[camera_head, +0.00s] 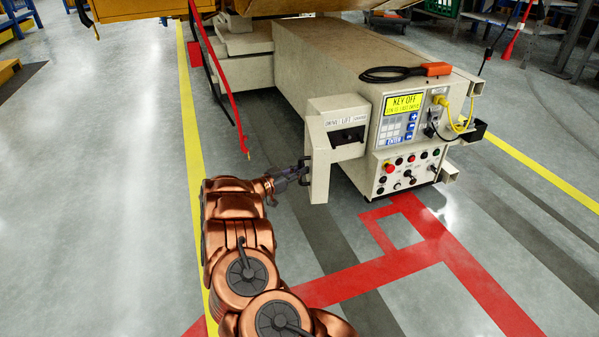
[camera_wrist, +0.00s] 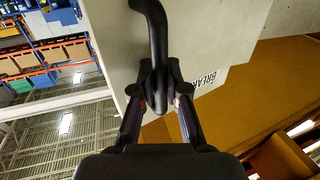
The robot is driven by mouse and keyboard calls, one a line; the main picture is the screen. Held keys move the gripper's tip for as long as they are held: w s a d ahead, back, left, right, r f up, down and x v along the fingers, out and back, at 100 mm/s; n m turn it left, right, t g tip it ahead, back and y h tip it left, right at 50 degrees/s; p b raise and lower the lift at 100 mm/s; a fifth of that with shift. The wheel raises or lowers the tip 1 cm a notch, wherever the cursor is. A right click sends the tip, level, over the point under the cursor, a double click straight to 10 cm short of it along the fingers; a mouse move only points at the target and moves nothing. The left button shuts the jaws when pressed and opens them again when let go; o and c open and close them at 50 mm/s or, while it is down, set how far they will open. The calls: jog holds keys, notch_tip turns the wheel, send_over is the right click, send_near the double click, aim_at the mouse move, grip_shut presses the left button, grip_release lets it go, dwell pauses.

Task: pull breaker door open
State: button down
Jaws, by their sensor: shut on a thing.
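The pale breaker door (camera_wrist: 205,35) fills the upper middle of the wrist view, with a partly visible label (camera_wrist: 205,82) reading "BREAK". A black curved handle (camera_wrist: 157,35) stands out from it. My gripper (camera_wrist: 160,82) is shut on the handle, one finger on each side. In the head view my gripper (camera_head: 298,171) is at the left of a tall pale panel (camera_head: 320,170) at the carrier's front left corner. The handle is too small to make out there.
The pale carrier (camera_head: 330,55) has a keypad panel (camera_head: 398,120) and a button panel (camera_head: 405,170) on its front. A red cable (camera_head: 222,80) hangs left of my gripper. Open floor (camera_head: 100,180) lies to the left. Red tape (camera_head: 360,275) marks the floor in front.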

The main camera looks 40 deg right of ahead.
jog(key=shift+w+a, duration=0.3)
jog(key=shift+w, duration=0.35)
jog(key=c, duration=1.5)
grip_release()
jog(key=shift+o, duration=0.5)
jog(key=shift+a, duration=0.1)
jog(key=shift+w, duration=0.1)
jog(key=a, duration=1.2)
